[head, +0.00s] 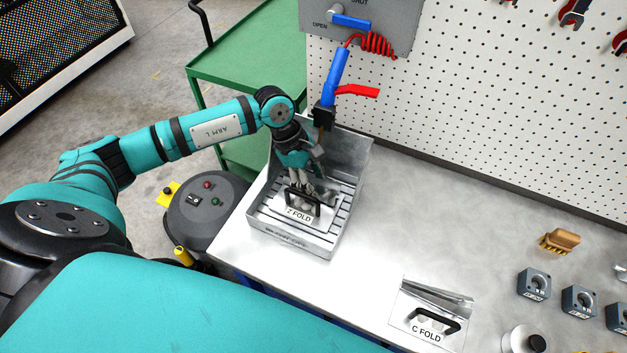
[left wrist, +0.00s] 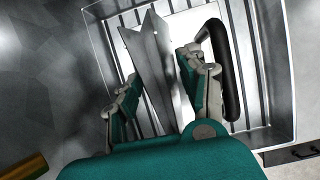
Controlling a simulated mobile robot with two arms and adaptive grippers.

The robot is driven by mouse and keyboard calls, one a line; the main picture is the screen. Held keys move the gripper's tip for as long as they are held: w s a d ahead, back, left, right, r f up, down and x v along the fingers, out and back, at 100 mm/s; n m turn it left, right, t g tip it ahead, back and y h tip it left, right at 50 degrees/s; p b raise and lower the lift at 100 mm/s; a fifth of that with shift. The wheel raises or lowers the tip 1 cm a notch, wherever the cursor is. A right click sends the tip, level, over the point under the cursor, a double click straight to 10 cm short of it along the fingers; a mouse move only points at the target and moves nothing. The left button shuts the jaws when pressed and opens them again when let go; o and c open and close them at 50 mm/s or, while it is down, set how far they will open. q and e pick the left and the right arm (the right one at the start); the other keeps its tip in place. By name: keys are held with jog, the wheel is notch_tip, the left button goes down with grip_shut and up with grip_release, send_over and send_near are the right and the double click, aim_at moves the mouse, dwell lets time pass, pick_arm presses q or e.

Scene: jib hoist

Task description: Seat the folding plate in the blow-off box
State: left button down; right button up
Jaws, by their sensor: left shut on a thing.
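The folding plate marked Z FOLD (head: 299,213), with a black handle, is inside the metal blow-off box (head: 347,152), over its slatted floor. My left gripper (head: 312,190) reaches down into the box and is shut on the plate's bent metal part. In the left wrist view the fingers (left wrist: 160,95) stand either side of the bent sheet (left wrist: 150,55), and the black handle is to the right of them. Whether the plate rests flat on the slats cannot be told. My right gripper is not in view.
A blue air gun (head: 336,75) with a red lever hangs just above the box, close to my left wrist. A plate marked C FOLD (head: 425,322) lies on the bench to the right. Grey blocks (head: 534,284) and an orange-brown item (head: 560,241) are further right. The bench middle is clear.

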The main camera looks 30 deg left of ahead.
pick_arm(q)
jog(key=shift+f, duration=0.15)
jog(key=c, duration=0.6)
grip_release()
jog(key=shift+c, duration=0.2)
jog(key=v, duration=1.2)
jog(key=shift+s, duration=0.1)
